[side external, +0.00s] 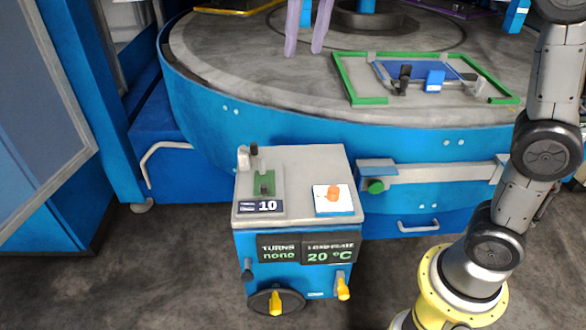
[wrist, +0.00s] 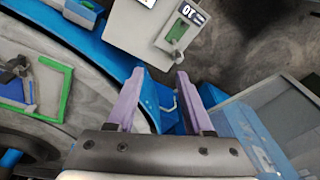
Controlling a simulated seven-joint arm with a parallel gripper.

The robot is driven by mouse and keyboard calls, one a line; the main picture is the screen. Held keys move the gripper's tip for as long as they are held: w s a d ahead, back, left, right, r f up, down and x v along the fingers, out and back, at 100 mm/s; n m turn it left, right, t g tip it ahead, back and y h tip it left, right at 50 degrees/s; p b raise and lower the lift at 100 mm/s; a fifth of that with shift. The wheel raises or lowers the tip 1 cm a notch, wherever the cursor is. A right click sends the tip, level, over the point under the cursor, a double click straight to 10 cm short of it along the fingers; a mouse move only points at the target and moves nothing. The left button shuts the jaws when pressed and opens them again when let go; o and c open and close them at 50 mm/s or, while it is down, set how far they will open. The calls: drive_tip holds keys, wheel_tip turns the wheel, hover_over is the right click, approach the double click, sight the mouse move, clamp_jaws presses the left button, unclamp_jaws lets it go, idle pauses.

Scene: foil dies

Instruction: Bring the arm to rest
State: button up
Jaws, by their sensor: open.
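My gripper (side external: 304,50) shows at the top of the side external view as two purple fingers, pointing down over the grey round table (side external: 215,62). The fingers are apart with nothing between them. In the wrist view the gripper (wrist: 160,76) is also open and empty, with blue structure and dark floor beyond it. The upper part of the gripper is out of frame in the side external view. My arm rises at the right of that view.
A blue cart (side external: 318,232) with a grey top stands in front of the table, carrying a small device and an orange piece (side external: 333,193) on a white-topped block. A green frame (side external: 440,101) around a blue plate lies on the table. A blue cabinet (side external: 35,130) stands left.

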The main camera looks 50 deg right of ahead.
drive_tip(key=s+d+f+t, duration=0.1)
drive_tip(key=s+d+f, duration=0.1)
drive_tip(key=s, duration=0.6)
drive_tip(key=s+d+f+t, duration=0.1)
drive_tip(key=s+d+f, duration=0.1)
drive_tip(key=s, duration=0.5)
drive_tip(key=s+f+n+t, duration=0.1)
drive_tip(key=s+f+n, duration=0.2)
drive_tip(key=f, duration=0.9)
drive_tip(key=s, duration=0.3)
drive_tip(key=shift+d+f+t, duration=0.2)
drive_tip(key=shift+d+t, duration=0.1)
drive_tip(key=shift+d, duration=0.1)
drive_tip(key=shift+s, duration=0.1)
